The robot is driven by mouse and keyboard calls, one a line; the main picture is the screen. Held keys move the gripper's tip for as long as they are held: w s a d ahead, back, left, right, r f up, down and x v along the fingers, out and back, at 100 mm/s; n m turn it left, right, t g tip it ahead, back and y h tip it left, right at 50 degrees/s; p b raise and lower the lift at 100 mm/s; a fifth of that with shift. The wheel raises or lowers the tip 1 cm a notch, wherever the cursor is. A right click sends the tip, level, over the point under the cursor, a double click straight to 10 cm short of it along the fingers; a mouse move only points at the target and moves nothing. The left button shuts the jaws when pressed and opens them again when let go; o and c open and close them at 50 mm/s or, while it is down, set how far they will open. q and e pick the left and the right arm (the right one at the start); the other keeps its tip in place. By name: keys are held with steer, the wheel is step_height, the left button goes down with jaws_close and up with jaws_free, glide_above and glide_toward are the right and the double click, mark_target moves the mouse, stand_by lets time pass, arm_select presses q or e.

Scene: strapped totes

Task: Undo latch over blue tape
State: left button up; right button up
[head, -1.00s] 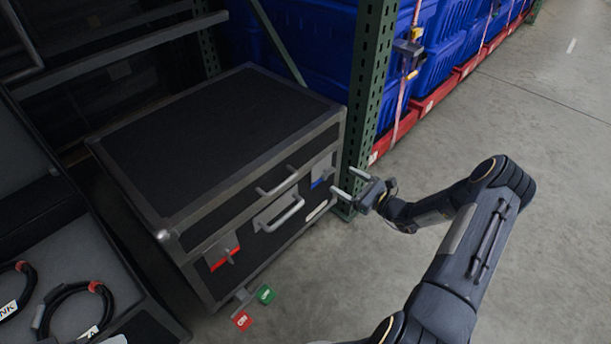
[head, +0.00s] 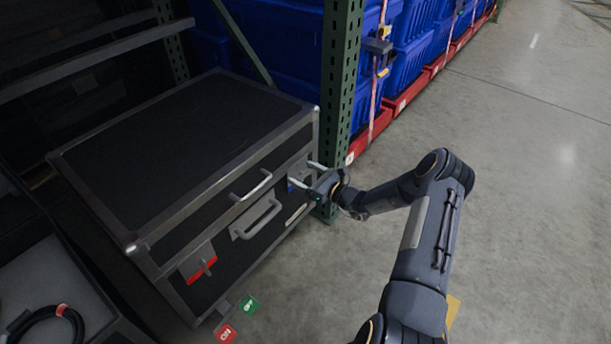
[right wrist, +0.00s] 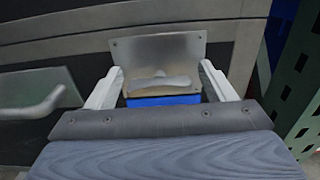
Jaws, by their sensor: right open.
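The black case (head: 190,150) with metal edges stands on the floor, lid down. Its front has a latch over blue tape (head: 296,181) at the right and a latch over red tape (head: 201,266) at the left. My right gripper (head: 303,172) is at the blue-tape latch, partly covering it. In the right wrist view, its two open fingers (right wrist: 161,90) stand on either side of the metal latch plate (right wrist: 158,52), with blue tape (right wrist: 163,100) just below it. Nothing is held between the fingers. My left gripper is out of view.
A handle (head: 257,220) sits mid-front on the case. A green rack post (head: 341,90) stands close by the case's right corner. Red and green tags (head: 238,318) lie near the case's lower left. Open floor (head: 520,200) lies to the right.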

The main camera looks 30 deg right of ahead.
steer(key=c, duration=1)
steer(key=shift+n, duration=0.3)
steer(key=n, duration=0.4)
steer(key=shift+a, duration=0.1)
steer(key=n+b, duration=0.1)
steer(key=n, duration=0.3)
steer(key=shift+f+n, duration=0.1)
steer(key=shift+n, duration=0.2)
steer(key=n+b, duration=0.1)
steer(key=n, duration=0.3)
steer(key=shift+s+a+f+n, duration=0.1)
steer(key=shift+n, duration=0.2)
steer(key=shift+n+b, duration=0.95)
steer(key=shift+n, duration=1.15)
